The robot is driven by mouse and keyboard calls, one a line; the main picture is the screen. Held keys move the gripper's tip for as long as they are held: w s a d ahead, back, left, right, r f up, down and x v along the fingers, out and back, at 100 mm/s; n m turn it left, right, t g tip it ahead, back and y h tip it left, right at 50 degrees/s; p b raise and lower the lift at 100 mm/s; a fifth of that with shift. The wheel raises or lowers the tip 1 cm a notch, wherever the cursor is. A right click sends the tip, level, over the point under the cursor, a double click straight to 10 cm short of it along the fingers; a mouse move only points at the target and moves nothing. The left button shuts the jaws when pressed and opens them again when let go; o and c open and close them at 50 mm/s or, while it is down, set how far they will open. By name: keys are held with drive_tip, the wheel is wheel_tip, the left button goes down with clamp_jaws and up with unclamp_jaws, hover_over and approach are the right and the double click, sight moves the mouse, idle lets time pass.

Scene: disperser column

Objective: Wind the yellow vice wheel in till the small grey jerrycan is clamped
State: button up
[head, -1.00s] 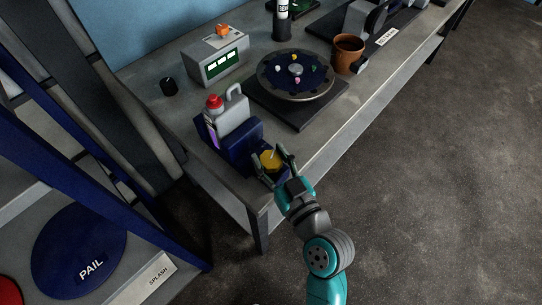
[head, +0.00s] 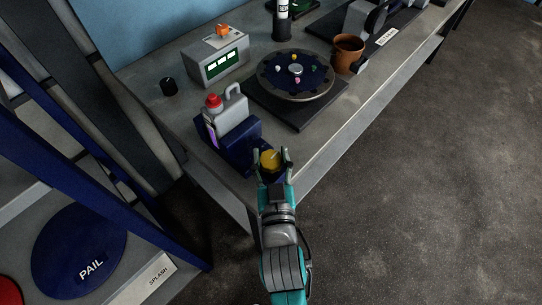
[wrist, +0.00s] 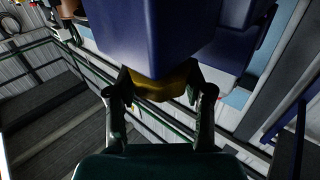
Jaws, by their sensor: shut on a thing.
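The small grey jerrycan (head: 232,116) with a red cap stands upright in the blue vice (head: 240,150) near the bench's front edge. The yellow vice wheel (head: 270,160) is on the near side of the vice. My gripper (head: 271,158) is shut on the wheel, one finger on each side of it. In the wrist view the wheel (wrist: 165,84) sits between the fingertips, below the blue vice body (wrist: 150,35).
A round turntable (head: 296,76) with small coloured pieces stands behind the vice. A blue-framed rack (head: 120,160) stands at the left.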

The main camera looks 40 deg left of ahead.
drive_tip(key=shift+f+m+t+h, duration=0.1)
drive_tip(key=shift+m+t+h, duration=0.2)
drive_tip(key=shift+h, duration=0.1)
idle(0.4)
drive_tip(key=o, duration=1.2)
drive_tip(key=shift+s, duration=0.1)
drive_tip(key=v, duration=1.2)
